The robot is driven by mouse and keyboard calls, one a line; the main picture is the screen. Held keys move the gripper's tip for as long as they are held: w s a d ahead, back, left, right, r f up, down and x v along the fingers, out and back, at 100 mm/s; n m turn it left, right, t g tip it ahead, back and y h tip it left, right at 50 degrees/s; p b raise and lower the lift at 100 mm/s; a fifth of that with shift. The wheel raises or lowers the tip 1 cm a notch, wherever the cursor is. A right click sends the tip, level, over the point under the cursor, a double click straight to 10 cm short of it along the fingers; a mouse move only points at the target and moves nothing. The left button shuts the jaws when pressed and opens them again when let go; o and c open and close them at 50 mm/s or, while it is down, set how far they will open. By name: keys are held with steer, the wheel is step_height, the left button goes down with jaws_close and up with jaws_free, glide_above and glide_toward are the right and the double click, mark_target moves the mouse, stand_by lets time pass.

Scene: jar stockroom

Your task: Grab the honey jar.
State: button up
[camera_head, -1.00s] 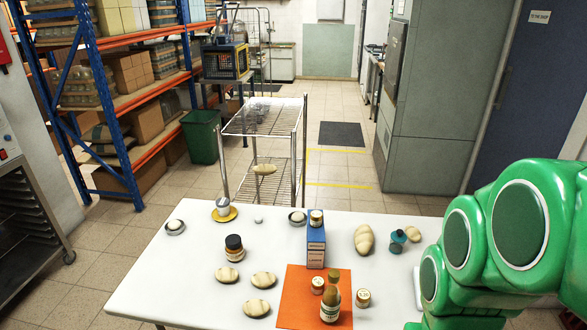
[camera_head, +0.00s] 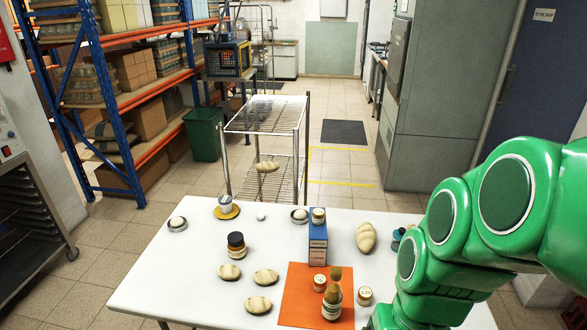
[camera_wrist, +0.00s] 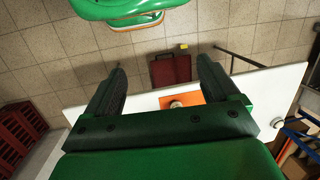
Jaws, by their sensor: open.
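A jar with a black lid, amber glass and a pale label (camera_head: 236,244) stands upright on the left half of the white table (camera_head: 185,270); it looks like the honey jar, but its label is too small to read. On the orange mat (camera_head: 296,309) stand a small lidded jar (camera_head: 319,284) and a labelled bottle (camera_head: 331,308). Another small jar (camera_head: 364,296) stands just right of the mat. My gripper (camera_wrist: 160,64) is open and empty in the wrist view, above and apart from the table. It is out of the head view.
A blue carton (camera_head: 317,245) with a small jar (camera_head: 318,215) on top stands behind the mat. A wire cart (camera_head: 265,125) stands behind the table. A teal item (camera_head: 398,238) is partly behind my arm.

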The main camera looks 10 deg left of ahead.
mark_target(236, 237)
steer(key=w+a+r+y, duration=0.2)
steer(key=w+a+y, duration=0.1)
steer(key=a, duration=0.5)
steer(key=w+a+r+g+y, duration=0.1)
steer(key=w+a+r+y, duration=0.25)
steer(key=a, duration=0.55)
steer(key=w+a+r+y, duration=0.2)
steer(key=w+a+y, duration=0.15)
steer(key=a, duration=0.45)
steer(key=w+a+r+m+t+y, duration=0.1)
steer(key=w+a+m+t+y, duration=0.15)
steer(key=w+a+m, duration=0.4)
steer(key=w+a+r+m+t+y, duration=0.1)
steer(key=w+a+r+m+y, duration=0.2)
steer(key=w, duration=0.6)
steer(key=w+a+f+m+t+h, duration=0.1)
steer(key=w+a+f+m+t, duration=0.2)
steer(key=w+f+m+t, duration=0.75)
steer(key=w+d+f+m+g+h, duration=0.1)
steer(key=w+d+f+m+h, duration=0.3)
steer(key=f, duration=0.8)
steer(key=w+a+f+m+g+h, duration=0.15)
steer(key=w+f, duration=0.35)
steer(key=f, duration=0.8)
steer(key=shift+m+g, duration=0.25)
steer(key=shift+w+x, duration=0.25)
steer(key=shift+x, duration=3)
steer(key=shift+d+r, duration=0.1)
